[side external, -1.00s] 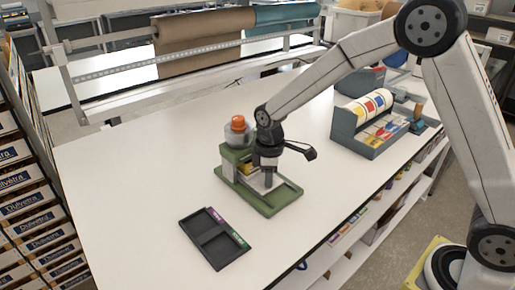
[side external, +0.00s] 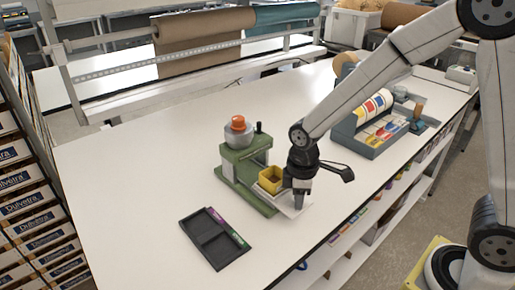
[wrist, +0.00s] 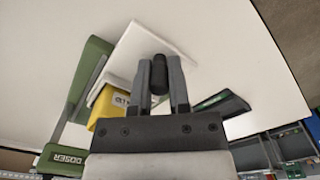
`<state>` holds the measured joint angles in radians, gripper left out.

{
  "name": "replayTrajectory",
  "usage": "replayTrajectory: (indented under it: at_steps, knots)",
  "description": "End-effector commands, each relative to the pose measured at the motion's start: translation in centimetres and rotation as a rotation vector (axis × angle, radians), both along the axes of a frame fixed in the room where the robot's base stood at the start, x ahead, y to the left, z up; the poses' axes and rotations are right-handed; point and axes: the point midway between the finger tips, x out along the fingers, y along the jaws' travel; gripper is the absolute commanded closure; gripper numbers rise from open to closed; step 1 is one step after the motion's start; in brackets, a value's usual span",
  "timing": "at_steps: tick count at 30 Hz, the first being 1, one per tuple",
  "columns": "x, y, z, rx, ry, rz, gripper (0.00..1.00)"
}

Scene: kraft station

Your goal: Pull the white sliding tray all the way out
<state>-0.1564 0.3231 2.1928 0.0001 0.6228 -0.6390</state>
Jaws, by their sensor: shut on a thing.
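The green doser (side external: 240,170) stands on the white table, with a grey and orange top. Its white sliding tray (side external: 296,212) sticks out at its front right. A yellow cup (side external: 271,180) sits at the tray's inner end, just outside the doser's body. My gripper (side external: 299,203) is over the tray's outer part. In the wrist view my gripper (wrist: 161,85) is shut on a dark upright knob (wrist: 159,75) at the white tray (wrist: 150,45). The yellow cup (wrist: 105,105) is left of the fingers, partly hidden. How much tray remains inside the doser is hidden.
A black two-part tray (side external: 212,240) with purple and green labels lies at the front left. A grey-blue rack (side external: 365,140) with coloured rolls stands behind right. The table's front edge is close to the sliding tray. The left side of the table is clear.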

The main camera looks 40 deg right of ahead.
Motion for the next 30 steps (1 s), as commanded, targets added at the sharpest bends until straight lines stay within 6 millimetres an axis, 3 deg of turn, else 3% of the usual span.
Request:
replayTrajectory:
  at_steps: [10,11,12,14,30]
  knots:
    - [-0.49,-0.01,-0.01,-0.001,0.007,0.001,1.00]
    - [-0.50,-0.01,-0.01,-0.002,0.008,0.001,0.71]
    - [-0.50,-0.01,-0.02,-0.002,0.008,0.001,0.58]
    - [-0.47,-0.01,-0.02,-0.001,0.007,0.001,0.42]
    - [-0.31,0.00,0.81,0.000,0.001,0.000,0.42]
